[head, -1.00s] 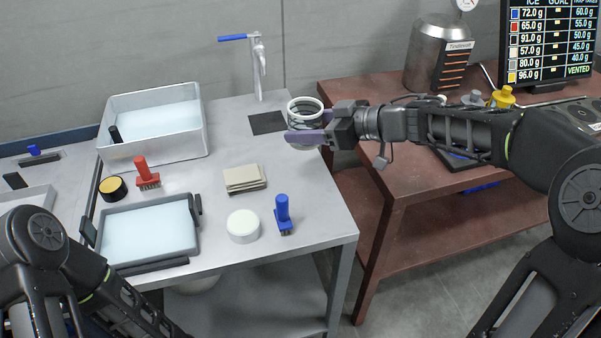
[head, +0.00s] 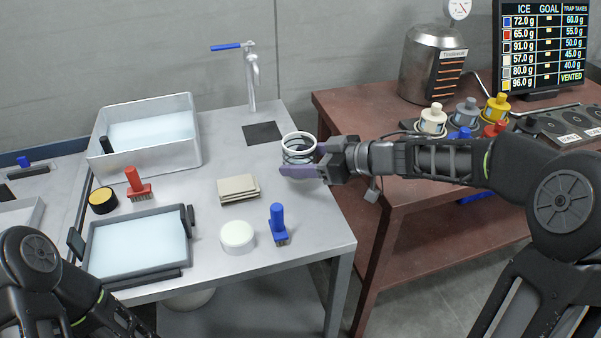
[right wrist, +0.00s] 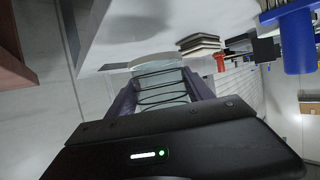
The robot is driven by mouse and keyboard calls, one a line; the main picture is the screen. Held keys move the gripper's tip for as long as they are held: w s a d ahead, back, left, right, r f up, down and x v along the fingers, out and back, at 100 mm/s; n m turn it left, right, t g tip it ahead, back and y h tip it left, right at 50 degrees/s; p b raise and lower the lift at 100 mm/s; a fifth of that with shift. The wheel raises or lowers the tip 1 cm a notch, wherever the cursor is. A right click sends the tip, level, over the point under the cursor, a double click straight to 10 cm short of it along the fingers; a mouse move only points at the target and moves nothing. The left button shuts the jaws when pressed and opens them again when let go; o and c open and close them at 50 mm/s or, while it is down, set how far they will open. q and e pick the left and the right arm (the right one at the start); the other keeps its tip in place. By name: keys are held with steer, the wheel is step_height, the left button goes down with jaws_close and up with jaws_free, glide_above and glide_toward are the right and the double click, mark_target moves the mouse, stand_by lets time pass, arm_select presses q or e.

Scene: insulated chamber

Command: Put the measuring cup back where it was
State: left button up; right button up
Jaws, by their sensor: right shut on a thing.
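The measuring cup is a clear cup with a white rim (head: 299,137) and dark bands. It is near the right edge of the grey metal table (head: 290,225), in front of and right of a dark square pad (head: 262,132). My right gripper (head: 308,162) comes in from the right and is shut around the cup's sides. In the right wrist view the cup (right wrist: 160,86) sits between the two purple fingers. I cannot tell whether its base touches the table. My left arm is at the lower left; its gripper is out of view.
Tan slabs (head: 238,188), a white round tub (head: 237,236) and a blue brush (head: 277,225) stand left of and in front of the cup. A blue-handled tap (head: 252,80) rises behind the pad. A brown table (head: 440,215) with capped bottles is on the right.

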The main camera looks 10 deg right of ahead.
step_height(320, 180, down, 3)
steer(key=shift+f+b, duration=0.1)
steer(key=shift+b, duration=0.3)
steer(key=shift+f, duration=0.25)
steer(key=o, duration=1.6)
steer(key=shift+r, duration=0.15)
steer(key=shift+d+r, duration=0.15)
steer(key=p+v, duration=0.2)
steer(key=v, duration=0.9)
steer(key=shift+s+d+r, duration=0.15)
steer(key=shift+s+d, duration=0.05)
steer(key=shift+s, duration=0.15)
